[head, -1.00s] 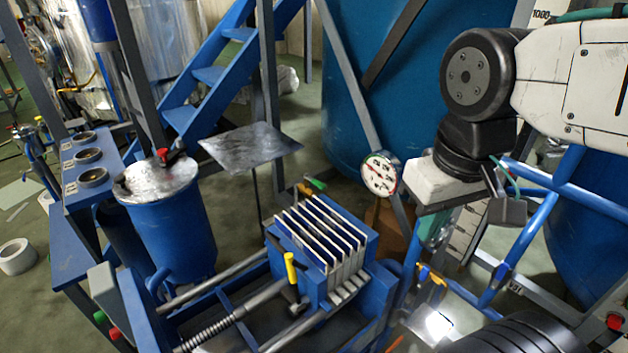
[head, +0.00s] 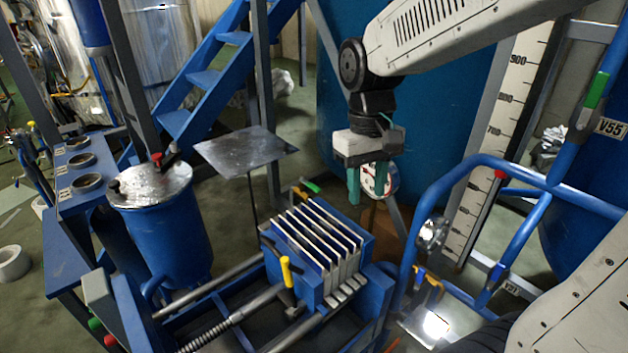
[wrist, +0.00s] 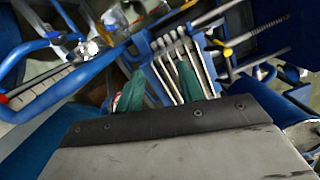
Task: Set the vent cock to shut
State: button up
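No handle in view is legibly labelled as the vent cock, so I cannot tell which one it is. A red-handled fitting (head: 157,159) is on the silver lid of the blue vessel. A yellow-handled lever (head: 286,270) stands at the press front. My gripper (head: 368,196) hangs fingers-down, right of the press and in front of the round gauge (head: 376,176), partly hiding it. Its teal fingers are apart and empty; they also show in the wrist view (wrist: 160,85).
A blue tubular rail (head: 409,245) curves up at the right, near my gripper. A green-handled valve (head: 596,92) labelled V55 is at the far right. A flat metal plate (head: 240,152) stands left of my gripper. A large blue tank (head: 345,60) is behind.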

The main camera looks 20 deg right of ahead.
jog(key=w+a+f+n, duration=0.1)
jog(key=w+f, duration=0.3)
jog(key=w, duration=0.5)
jog(key=w+f+n, duration=0.1)
jog(key=w+f, duration=0.3)
jog(key=w, duration=0.5)
jog(key=r+n+t, duration=0.1)
send_over(314, 186)
jog(key=shift+r, duration=0.2)
jog(key=shift+n, duration=0.3)
notch_tip(314, 186, down, 8)
jog(key=shift+r, duration=0.2)
grip_shut()
